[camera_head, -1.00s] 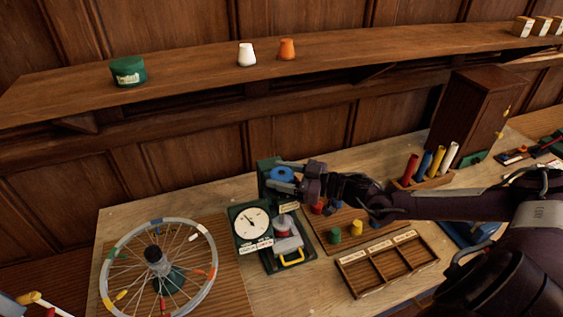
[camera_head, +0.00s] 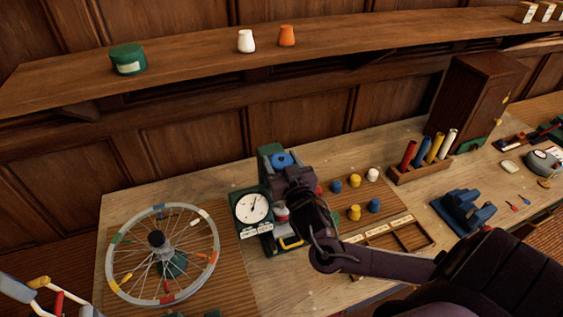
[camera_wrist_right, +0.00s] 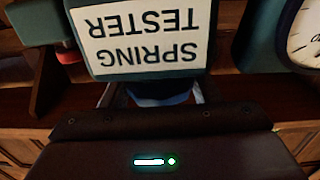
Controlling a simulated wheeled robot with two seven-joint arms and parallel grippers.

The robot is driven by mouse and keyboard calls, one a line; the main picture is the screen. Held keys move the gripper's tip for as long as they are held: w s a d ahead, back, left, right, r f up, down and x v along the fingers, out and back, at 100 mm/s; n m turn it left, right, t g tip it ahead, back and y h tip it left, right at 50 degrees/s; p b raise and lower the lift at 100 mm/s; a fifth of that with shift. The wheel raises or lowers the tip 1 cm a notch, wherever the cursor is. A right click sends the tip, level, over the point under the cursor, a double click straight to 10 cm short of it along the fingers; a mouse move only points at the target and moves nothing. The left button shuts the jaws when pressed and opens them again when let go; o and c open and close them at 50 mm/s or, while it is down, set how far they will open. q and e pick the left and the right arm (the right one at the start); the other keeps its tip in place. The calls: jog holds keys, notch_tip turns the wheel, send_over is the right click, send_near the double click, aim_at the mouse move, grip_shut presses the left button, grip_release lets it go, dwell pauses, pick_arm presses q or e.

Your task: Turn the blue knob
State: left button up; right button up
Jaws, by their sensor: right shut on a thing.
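The blue knob (camera_head: 281,158) sits at the top of the green spring tester (camera_head: 268,150), which has a white round dial (camera_head: 251,208). My right gripper (camera_head: 285,167) is shut on the knob from the front, and my wrist partly covers it. In the right wrist view a sliver of the blue knob (camera_wrist_right: 168,98) shows between the two fingers, beside the upside-down "SPRING TESTER" label (camera_wrist_right: 145,40). The rest of the knob is hidden there.
A spoked wheel (camera_head: 213,240) stands left of the tester. Coloured pegs (camera_head: 355,180), a compartment tray (camera_head: 425,238) and a tube rack (camera_head: 420,174) are to the right. My right arm passes over the tray. A shelf (camera_head: 190,62) runs above.

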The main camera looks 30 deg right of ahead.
aim_at(278, 170)
jog(key=m+g+h, duration=0.2)
jog(key=h, duration=0.1)
jog(key=m+g+h+b, duration=0.1)
jog(key=m+h, duration=0.2)
jog(key=shift+a+f+g+h, duration=0.1)
jog(key=shift+g+h, duration=0.3)
jog(key=shift+m+g+h, duration=0.8)
jog(key=shift+g+h, duration=0.1)
jog(key=o, duration=1)
jog(key=b+v, duration=0.3)
jog(key=v, duration=0.3)
jog(key=shift+s+a, duration=0.1)
jog(key=shift+a, duration=0.15)
jog(key=shift+s+a+b, duration=0.3)
jog(key=shift+s+a, duration=0.05)
jog(key=shift+a, duration=0.05)
